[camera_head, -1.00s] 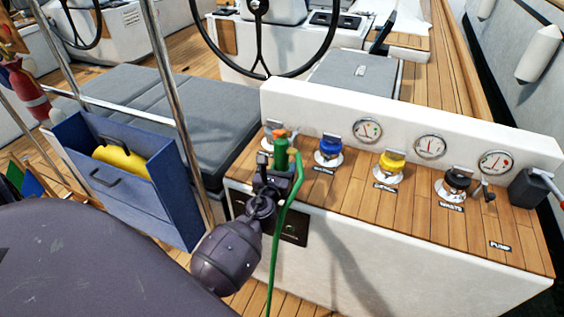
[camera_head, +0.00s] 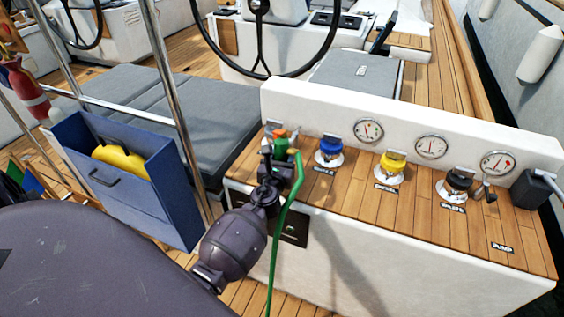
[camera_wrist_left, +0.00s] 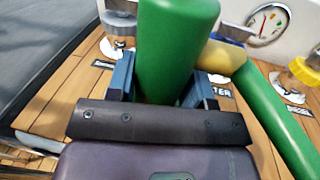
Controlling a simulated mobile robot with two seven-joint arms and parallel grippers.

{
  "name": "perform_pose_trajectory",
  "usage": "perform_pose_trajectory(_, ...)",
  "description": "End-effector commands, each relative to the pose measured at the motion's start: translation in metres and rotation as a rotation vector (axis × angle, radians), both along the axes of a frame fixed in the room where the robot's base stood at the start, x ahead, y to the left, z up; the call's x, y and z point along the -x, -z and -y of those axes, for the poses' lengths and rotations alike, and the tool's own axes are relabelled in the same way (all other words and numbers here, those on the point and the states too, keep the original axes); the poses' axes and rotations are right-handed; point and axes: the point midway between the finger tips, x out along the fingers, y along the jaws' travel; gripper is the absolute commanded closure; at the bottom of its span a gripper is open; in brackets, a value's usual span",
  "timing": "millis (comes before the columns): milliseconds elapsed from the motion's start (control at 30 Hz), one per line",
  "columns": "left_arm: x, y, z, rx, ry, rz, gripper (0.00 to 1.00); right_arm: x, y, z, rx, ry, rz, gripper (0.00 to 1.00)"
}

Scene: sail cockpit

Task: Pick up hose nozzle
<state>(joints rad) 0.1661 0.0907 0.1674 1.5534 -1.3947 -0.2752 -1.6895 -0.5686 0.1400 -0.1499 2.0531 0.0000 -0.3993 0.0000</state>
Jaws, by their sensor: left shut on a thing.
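The hose nozzle (camera_head: 281,146) has a green body and an orange part near its top. It is at the left end of the wooden-topped console, and a green hose (camera_head: 284,215) hangs down beside it over the white front. My left gripper (camera_head: 277,160) is shut on the nozzle. In the left wrist view the green nozzle body (camera_wrist_left: 175,45) stands between the two fingers (camera_wrist_left: 163,88). A yellow piece (camera_wrist_left: 222,57) and the hose show behind it. The nozzle's lower end is hidden by the gripper. My right gripper is not in view.
Blue (camera_head: 330,148), yellow (camera_head: 391,161) and black (camera_head: 459,181) deck fittings stand along the console top. Gauges (camera_head: 431,147) line the white panel behind. A metal rail post (camera_head: 170,80) and a blue box (camera_head: 135,185) are left of my arm.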

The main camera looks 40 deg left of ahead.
Motion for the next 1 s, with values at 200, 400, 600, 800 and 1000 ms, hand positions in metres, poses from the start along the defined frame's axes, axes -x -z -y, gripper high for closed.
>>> perform_pose_trajectory(200, 0.0, -0.001, 0.0, -0.001, 0.0, 0.002, 0.91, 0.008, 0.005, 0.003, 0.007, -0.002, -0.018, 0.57)
perform_pose_trajectory(400, -0.001, -0.01, 0.0, -0.002, 0.0, 0.005, 0.92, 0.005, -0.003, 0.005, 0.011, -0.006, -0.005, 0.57)
perform_pose_trajectory(600, -0.001, -0.037, 0.0, -0.002, 0.0, 0.01, 0.92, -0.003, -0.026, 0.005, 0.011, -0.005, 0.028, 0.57)
perform_pose_trajectory(800, -0.001, -0.077, 0.0, -0.003, 0.001, 0.012, 0.92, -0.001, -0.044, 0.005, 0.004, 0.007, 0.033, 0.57)
perform_pose_trajectory(1000, -0.001, -0.119, 0.0, -0.004, 0.001, 0.009, 0.92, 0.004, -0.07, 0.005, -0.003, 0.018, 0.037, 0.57)
